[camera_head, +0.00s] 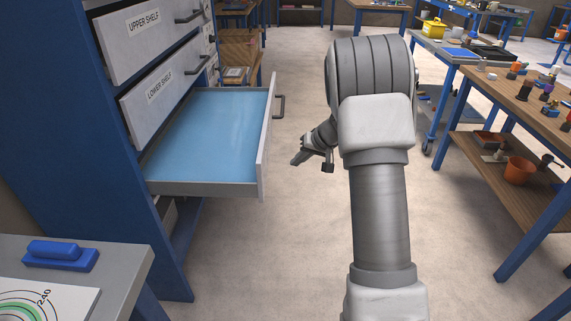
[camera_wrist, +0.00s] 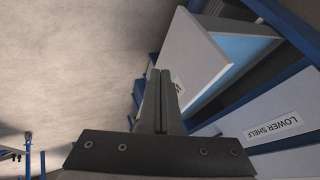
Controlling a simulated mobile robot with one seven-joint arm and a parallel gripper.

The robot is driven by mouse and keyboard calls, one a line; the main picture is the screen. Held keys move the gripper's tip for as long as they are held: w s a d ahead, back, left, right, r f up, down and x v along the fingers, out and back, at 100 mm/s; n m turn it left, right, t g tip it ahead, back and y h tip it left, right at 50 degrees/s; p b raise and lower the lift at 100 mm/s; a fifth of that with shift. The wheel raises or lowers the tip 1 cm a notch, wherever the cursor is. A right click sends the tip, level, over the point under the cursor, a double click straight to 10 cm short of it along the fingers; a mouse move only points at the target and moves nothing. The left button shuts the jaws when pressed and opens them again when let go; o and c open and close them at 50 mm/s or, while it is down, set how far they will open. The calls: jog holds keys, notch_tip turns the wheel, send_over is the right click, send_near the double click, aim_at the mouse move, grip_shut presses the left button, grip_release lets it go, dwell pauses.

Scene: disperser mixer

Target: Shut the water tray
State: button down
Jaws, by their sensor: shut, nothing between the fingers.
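The water tray (camera_head: 205,140) is a drawer with a blue bottom and grey walls, pulled well out of the blue cabinet below the lower shelf drawer. Its front panel (camera_head: 266,135) has a dark handle (camera_head: 280,106) on the outer face. My gripper (camera_head: 297,161) is just right of the front panel, apart from it in this view, its fingers pointing left. In the wrist view my gripper (camera_wrist: 161,75) has its fingers together and empty, pointing toward the tray front (camera_wrist: 190,55). The wrist view does not clearly show whether the fingers touch the panel.
The lower shelf drawer (camera_head: 165,90) and upper shelf drawer (camera_head: 145,35) are above the tray. A grey table (camera_head: 120,262) with a blue block (camera_head: 55,252) is at the lower left. A wooden workbench (camera_head: 520,95) stands right. The floor between is clear.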

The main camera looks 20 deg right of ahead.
jog(key=w+a+f+b, duration=0.1)
jog(key=w+a+f, duration=0.4)
jog(key=a+f, duration=0.1)
jog(key=shift+w+a+f, duration=0.25)
jog(key=shift+a+f, duration=0.1)
jog(key=shift+f, duration=0.05)
